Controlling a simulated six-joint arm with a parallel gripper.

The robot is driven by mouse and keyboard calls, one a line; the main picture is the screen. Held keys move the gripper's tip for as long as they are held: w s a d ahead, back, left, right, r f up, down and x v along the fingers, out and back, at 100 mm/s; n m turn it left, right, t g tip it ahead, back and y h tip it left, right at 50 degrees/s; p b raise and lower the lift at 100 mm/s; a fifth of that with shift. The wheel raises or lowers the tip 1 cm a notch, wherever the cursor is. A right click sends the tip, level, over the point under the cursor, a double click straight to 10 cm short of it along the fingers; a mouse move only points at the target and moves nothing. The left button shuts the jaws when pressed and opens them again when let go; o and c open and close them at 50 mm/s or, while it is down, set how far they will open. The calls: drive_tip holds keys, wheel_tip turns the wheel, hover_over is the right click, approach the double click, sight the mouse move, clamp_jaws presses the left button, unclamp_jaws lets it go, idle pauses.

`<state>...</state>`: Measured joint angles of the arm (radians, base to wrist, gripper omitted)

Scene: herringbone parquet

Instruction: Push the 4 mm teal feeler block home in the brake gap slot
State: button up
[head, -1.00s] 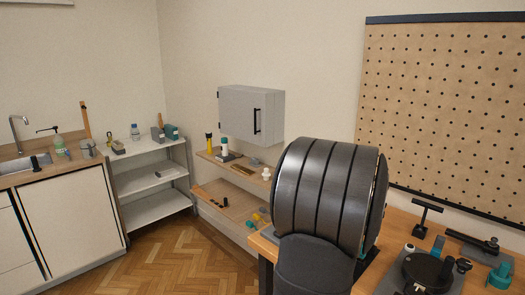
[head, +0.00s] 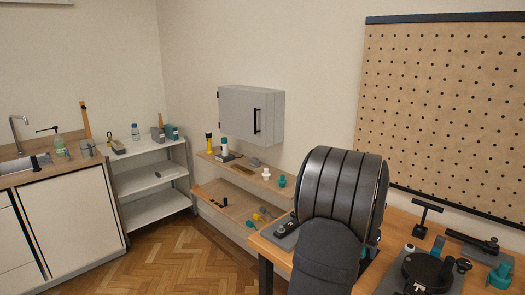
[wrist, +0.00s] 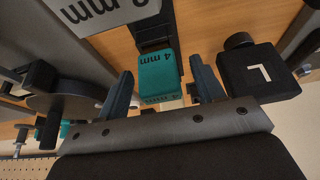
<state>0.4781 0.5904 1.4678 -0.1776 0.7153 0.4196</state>
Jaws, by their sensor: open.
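In the wrist view, the teal feeler block (wrist: 158,72), marked "4 mm", sits between the two fingers of my gripper (wrist: 161,67). The gripper is open, and a gap shows on each side of the block. The block's far end meets a dark slot-like channel (wrist: 154,30) beyond it. I cannot tell how deep the block sits. In the head view my arm hides the gripper and the block.
In the wrist view, a black block marked "L" (wrist: 258,75) stands close to the right finger, and a dark round part (wrist: 68,100) lies left. In the head view, the workbench (head: 402,222) carries a black stand (head: 427,215) and other fixtures. A pegboard (head: 445,110) hangs behind.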

drive_tip(key=c, duration=1.1)
drive_tip(key=shift+r, duration=2.05)
drive_tip(key=s+d+r, duration=0.2)
drive_tip(key=s+d, duration=0.2)
drive_tip(key=s+d+r, duration=0.3)
drive_tip(key=s+d, duration=0.1)
drive_tip(key=s, duration=0.1)
drive_tip(key=s+d+r, duration=0.3)
drive_tip(key=s+d, duration=0.1)
drive_tip(key=d, duration=0.1)
drive_tip(key=shift+s, duration=0.35)
drive_tip(key=shift+f, duration=0.1)
drive_tip(key=shift+f, duration=2.85)
